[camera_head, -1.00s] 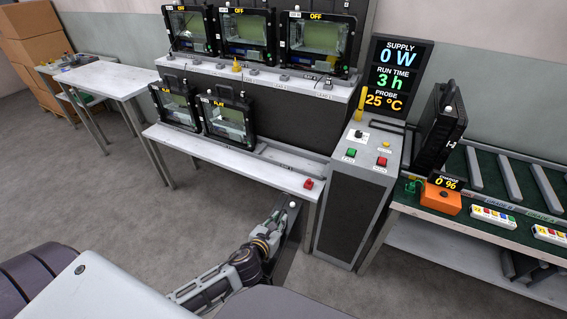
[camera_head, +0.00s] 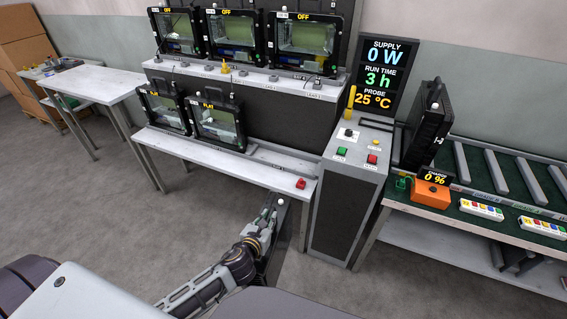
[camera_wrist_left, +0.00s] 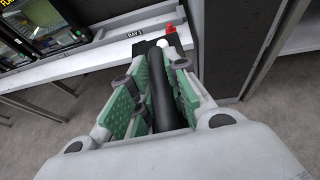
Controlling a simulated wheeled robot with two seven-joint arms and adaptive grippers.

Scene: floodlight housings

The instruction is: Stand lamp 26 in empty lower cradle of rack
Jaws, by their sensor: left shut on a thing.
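My left gripper (camera_head: 266,222) is shut on the black handle bar of a dark lamp (camera_head: 284,232), which hangs in front of the rack's lower shelf. In the left wrist view the green-padded fingers (camera_wrist_left: 157,95) close around the black bar (camera_wrist_left: 163,88); most of the lamp is hidden and its number cannot be read. The rack's lower shelf (camera_head: 215,160) holds two lamps, one (camera_head: 163,108) at far left and one (camera_head: 216,122) beside it. The empty lower cradle (camera_head: 278,158) is to their right. My right gripper is not in view.
A red button (camera_head: 300,184) sits at the lower shelf's right front corner. A grey control pedestal (camera_head: 345,205) stands close to the right of the held lamp. Three lamps marked OFF stand on the upper shelf (camera_head: 240,75). Open floor lies left of my arm.

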